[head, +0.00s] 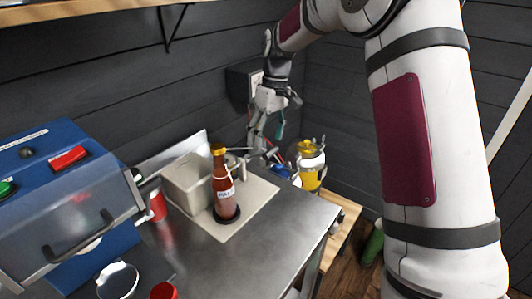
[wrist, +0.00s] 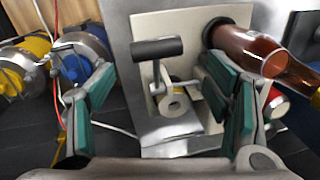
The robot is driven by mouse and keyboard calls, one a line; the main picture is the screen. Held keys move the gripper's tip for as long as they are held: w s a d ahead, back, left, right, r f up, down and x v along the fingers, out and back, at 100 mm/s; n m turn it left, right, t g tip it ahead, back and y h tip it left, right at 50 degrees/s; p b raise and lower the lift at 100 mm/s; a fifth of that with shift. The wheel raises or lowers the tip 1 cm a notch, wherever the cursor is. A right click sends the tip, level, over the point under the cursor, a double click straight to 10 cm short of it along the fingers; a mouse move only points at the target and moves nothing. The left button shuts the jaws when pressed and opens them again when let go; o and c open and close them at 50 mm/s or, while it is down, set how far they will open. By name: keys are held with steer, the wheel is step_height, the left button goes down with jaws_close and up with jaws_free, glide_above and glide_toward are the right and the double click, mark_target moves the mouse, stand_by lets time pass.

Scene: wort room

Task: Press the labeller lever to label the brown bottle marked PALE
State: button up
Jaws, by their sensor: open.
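The brown bottle (head: 223,190) stands upright on a dark round pad of the labeller (head: 258,194) in the head view. In the wrist view the bottle (wrist: 240,48) lies along the upper right, outside the right finger. No contact shows. In the head view my gripper (head: 262,148) is behind the bottle.
A blue machine (head: 65,190) with a bar handle stands left on the steel bench (head: 215,262). A red can (head: 157,205) is beside it.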

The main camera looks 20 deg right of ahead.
mark_target(258, 156)
steer(key=f, duration=0.5)
steer(key=shift+s+a+f+p, duration=0.25)
steer(key=shift+a+f+p, duration=0.05)
steer(key=shift+a+p, duration=0.1)
steer(key=shift+c, duration=0.3)
steer(key=c, duration=1.5)
steer(key=shift+o, duration=0.2)
